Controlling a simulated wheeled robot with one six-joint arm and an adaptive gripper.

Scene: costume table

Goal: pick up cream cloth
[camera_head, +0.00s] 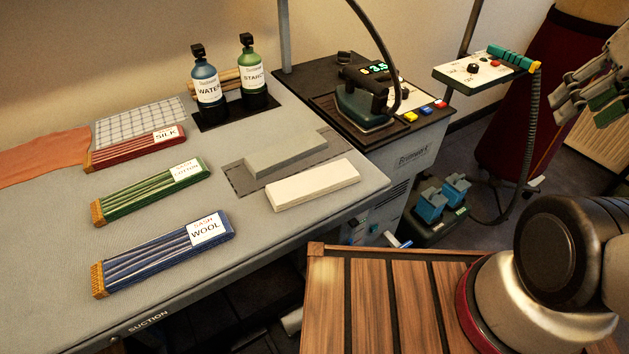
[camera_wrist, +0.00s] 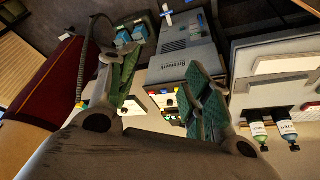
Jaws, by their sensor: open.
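The cream cloth (camera_head: 312,184) is a folded, flat pale block lying on the grey ironing table (camera_head: 60,215), near its right front edge. It seems to show also in the wrist view (camera_wrist: 285,64), at the right. My gripper (camera_head: 562,95) is at the upper right of the head view, far to the right of the cloth and raised above the floor. Its fingers with green pads stand apart in the wrist view (camera_wrist: 160,88), with nothing held between them.
A grey-green folded cloth (camera_head: 285,153) lies just behind the cream one. Sash bundles marked silk (camera_head: 135,149), cotton (camera_head: 150,191) and wool (camera_head: 160,253) lie left. Bottles (camera_head: 208,82) stand behind. An iron (camera_head: 362,104) and a control box (camera_head: 485,70) stand right.

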